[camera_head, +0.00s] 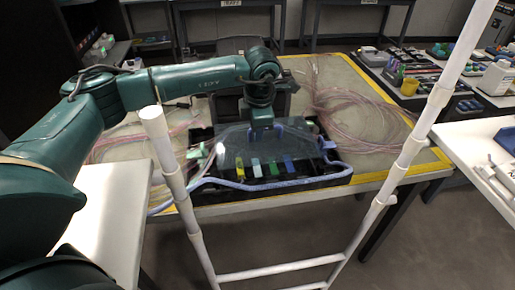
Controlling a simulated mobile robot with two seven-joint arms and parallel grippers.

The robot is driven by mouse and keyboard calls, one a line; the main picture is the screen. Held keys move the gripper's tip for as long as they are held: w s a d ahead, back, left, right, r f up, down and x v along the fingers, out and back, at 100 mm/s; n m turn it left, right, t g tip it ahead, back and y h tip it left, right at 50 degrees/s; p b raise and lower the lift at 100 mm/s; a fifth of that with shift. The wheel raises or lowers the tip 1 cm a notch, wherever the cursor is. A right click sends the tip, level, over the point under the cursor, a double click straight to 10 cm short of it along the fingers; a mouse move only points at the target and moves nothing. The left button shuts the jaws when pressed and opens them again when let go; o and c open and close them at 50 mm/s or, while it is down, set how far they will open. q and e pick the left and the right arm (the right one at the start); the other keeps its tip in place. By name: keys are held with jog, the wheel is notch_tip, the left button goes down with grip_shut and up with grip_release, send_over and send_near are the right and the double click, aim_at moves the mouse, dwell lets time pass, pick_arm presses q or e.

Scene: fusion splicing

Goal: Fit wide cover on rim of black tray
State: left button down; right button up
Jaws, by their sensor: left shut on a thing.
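The black tray (338,180) lies on the yellow-edged table in the middle of the view. A wide, see-through grey cover (232,144) is over the tray, and several coloured pieces show at its front edge. My left gripper (262,122) reaches in from the left and points down, shut on the cover near its upper middle. I cannot tell whether the cover touches the tray's rim all round. My left gripper and arm hide part of the tray's back. My right gripper is not in view.
A blue tube (265,186) runs along the tray's front. Loose pink fibres (350,112) lie on the table (395,165) at both sides. A white tubular frame (411,150) stands in front of the table. Side tables hold tubs and tools.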

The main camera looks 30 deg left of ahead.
aim_at(258, 143)
pick_arm(q)
jog(key=shift+f, duration=3.25)
jog(key=shift+f, duration=0.1)
jog(key=c, duration=1.5)
grip_release()
jog(key=r, duration=0.4)
jog(key=s+d+r, duration=0.1)
jog(key=r, duration=0.3)
jog(key=s+r, duration=0.1)
jog(key=r, duration=0.3)
jog(key=shift+d+b, duration=0.2)
jog(key=shift+b, duration=0.15)
